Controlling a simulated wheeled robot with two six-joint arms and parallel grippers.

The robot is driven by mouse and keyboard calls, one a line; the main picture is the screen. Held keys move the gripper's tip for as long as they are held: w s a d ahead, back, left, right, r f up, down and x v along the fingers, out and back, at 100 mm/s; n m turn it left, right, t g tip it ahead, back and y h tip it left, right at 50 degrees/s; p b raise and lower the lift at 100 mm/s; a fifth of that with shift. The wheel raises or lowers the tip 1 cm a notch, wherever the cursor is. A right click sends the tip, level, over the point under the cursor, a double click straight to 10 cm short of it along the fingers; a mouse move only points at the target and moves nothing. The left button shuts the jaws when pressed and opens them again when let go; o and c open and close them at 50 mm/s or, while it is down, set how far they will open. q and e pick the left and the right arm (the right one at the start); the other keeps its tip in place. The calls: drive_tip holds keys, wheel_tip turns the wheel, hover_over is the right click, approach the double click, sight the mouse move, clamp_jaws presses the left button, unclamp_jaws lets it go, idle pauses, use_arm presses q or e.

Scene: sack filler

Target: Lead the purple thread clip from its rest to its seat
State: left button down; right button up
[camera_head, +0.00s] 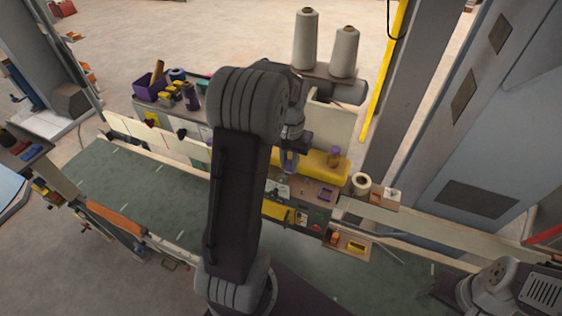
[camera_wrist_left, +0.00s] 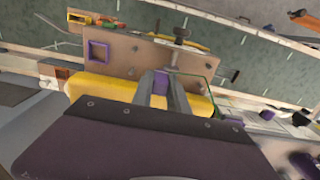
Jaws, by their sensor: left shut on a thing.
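The purple thread clip (camera_wrist_left: 161,82) sits between the fingers of my left gripper (camera_wrist_left: 160,92), which is shut on it. In the head view the left gripper (camera_head: 290,158) is partly hidden by my own arm, and the clip (camera_head: 289,167) shows small and purple below it, by the yellow bar. A purple square frame (camera_head: 326,194) is fixed on the brown panel to the right of the clip. In the wrist view this frame (camera_wrist_left: 97,51) is left of the held clip, apart from it. My right gripper does not show.
The yellow bar (camera_head: 322,164) runs behind the panel (camera_head: 300,189). Two thread cones (camera_head: 306,40) stand at the back. A tape roll (camera_head: 361,183) lies right of the panel. A purple bin (camera_head: 150,86) stands at the back left. The green belt (camera_head: 140,190) is mostly clear.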

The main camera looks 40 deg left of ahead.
use_arm(q)
drive_tip(key=shift+w+d, duration=0.1)
drive_tip(key=shift+d, duration=0.4)
drive_tip(key=shift+w+d, duration=0.25)
drive_tip(key=shift+d, duration=0.85)
drive_tip(key=shift+w+d+b, duration=0.2)
drive_tip(key=shift+d+b, duration=0.1)
drive_tip(key=shift+d, duration=0.5)
drive_tip(key=shift+d+f, duration=0.2)
drive_tip(key=shift+d, duration=0.1)
wheel_tip(320, 180, down, 4)
drive_tip(key=b, duration=0.3)
drive_tip(key=shift+a+r, duration=0.15)
drive_tip(key=shift+r, duration=0.05)
drive_tip(key=shift+f, duration=0.4)
